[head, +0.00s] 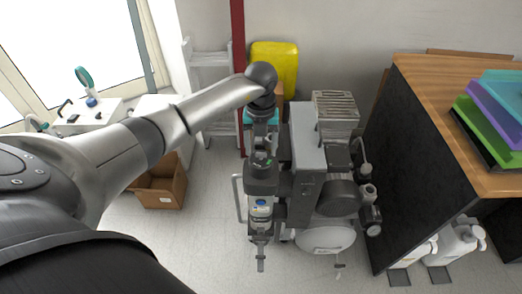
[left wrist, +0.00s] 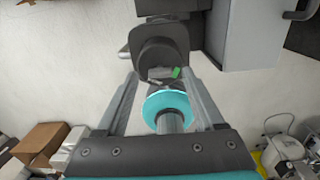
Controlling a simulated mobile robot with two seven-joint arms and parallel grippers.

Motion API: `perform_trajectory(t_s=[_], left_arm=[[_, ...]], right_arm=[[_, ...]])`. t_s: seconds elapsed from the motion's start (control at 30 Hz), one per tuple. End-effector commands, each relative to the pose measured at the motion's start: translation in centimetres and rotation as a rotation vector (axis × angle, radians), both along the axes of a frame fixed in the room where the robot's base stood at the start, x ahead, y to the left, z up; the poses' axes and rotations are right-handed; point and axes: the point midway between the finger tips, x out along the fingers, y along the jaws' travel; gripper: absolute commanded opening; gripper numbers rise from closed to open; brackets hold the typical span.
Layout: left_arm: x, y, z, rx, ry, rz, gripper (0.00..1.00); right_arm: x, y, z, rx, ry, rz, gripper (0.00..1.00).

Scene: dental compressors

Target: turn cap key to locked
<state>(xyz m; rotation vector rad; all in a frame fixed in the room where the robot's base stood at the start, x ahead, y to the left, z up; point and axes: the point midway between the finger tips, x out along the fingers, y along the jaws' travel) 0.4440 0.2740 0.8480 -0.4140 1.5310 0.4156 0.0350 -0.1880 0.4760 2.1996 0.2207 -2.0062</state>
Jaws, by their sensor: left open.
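The dental compressor (head: 309,150) stands on the floor in the middle of the head view, a tall grey body with dark rounded parts and a silvery tank (head: 325,239). In the left wrist view a dark grey cap-like part (left wrist: 160,48) shows at top centre, with a small green mark (left wrist: 176,72) and a small grey piece beside it. My left gripper (head: 260,262) is beside the compressor's left side. In the left wrist view its open fingers (left wrist: 161,76) flank a teal ring on a grey shaft (left wrist: 168,100). I cannot tell whether they touch anything. The key's position is unclear.
A wood-topped cabinet (head: 440,75) with coloured trays (head: 490,110) stands at right; white bottles (head: 460,240) are below it. A cardboard box (head: 160,188) lies left of the compressor. A yellow container (head: 274,66) stands behind. The floor at lower left of the compressor is clear.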

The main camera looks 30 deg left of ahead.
Motion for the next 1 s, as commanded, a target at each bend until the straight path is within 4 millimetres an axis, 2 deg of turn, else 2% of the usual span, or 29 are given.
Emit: perform_trajectory(t_s=[0.13,0.4,1.0], left_arm=[[0.01,-0.03,-0.8,-0.001,-0.001,0.0,0.7],[0.02,-0.03,-0.83,-0.001,-0.001,0.0,0.69],[0.02,-0.01,-0.8,-0.001,-0.001,0.0,0.01]], right_arm=[[0.0,0.02,-0.19,0.0,0.0,0.0,0.41],[0.0,0.02,-0.16,0.0,0.0,-0.001,0.41],[0.0,0.04,-0.16,0.0,-0.001,0.0,0.41]])
